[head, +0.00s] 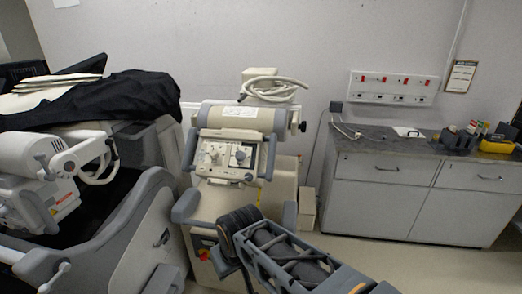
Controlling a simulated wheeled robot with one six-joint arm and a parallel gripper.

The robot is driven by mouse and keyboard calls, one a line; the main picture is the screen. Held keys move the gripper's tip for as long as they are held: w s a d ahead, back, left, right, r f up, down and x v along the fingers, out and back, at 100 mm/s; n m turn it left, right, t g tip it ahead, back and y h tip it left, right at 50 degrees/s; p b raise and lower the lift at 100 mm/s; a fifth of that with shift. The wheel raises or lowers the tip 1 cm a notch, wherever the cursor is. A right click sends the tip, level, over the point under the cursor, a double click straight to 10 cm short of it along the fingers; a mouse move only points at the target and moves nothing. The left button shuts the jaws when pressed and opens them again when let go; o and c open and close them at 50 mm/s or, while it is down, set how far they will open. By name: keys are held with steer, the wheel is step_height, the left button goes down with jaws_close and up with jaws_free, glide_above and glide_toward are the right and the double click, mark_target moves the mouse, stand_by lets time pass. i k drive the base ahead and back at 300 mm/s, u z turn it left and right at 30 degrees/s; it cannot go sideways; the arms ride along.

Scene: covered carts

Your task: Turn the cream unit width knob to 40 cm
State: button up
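The cream unit (228,116) stands in the middle of the head view, with grey handles on both sides. Its tilted control panel (226,172) faces me. A round dark dial (240,154) sits on the panel's right half, and smaller knobs and switches are around it. The labels and scales are too small to read, so I cannot tell which is the width knob or where it points. My gripper does not show. A blue-grey lattice link with a black joint, which looks like part of my arm, is in front of the unit's lower part.
A grey cart (131,249) with black cloth (107,98) and white equipment (38,156) stands close on the left. A cabinet (384,197) with a dark top stands at the right. Bare floor (440,270) shows in front of it. A coiled hose (272,88) lies atop the cream unit.

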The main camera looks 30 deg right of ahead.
mark_target(214, 152)
steer(key=z, duration=0.7)
steer(key=k, duration=1.2)
steer(key=z, duration=0.75)
steer(key=i, duration=1.55)
steer(key=u, duration=1)
